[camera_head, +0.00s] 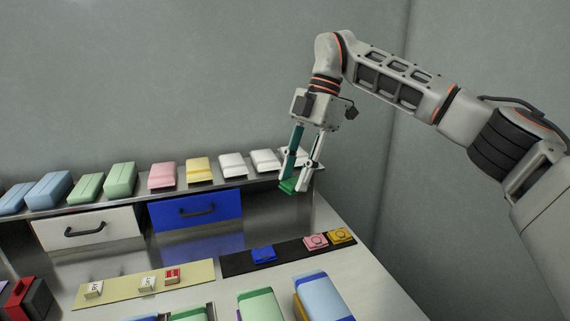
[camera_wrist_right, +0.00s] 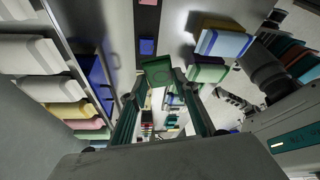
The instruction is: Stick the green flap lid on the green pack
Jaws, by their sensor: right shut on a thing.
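My right gripper (camera_head: 297,187) is shut on the green flap lid (camera_head: 287,186), a small flat green piece. It holds the lid up near the right end of the back shelf, clear of the table. In the right wrist view the lid (camera_wrist_right: 157,71) sits between the fingertips. Green packs (camera_head: 262,305) stand at the front edge of the head view, partly cut off, well below and in front of the gripper. A green pack also shows in the right wrist view (camera_wrist_right: 207,73), right of the lid. My left gripper is not in view.
A back shelf (camera_head: 225,187) carries several coloured and white packs above a white drawer (camera_head: 60,233) and a blue drawer (camera_head: 222,207). A black mat (camera_head: 290,254) holds blue, pink and yellow lids. A yellowish mat (camera_head: 120,289) bears small blocks. A blue pack (camera_head: 322,297) stands front right.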

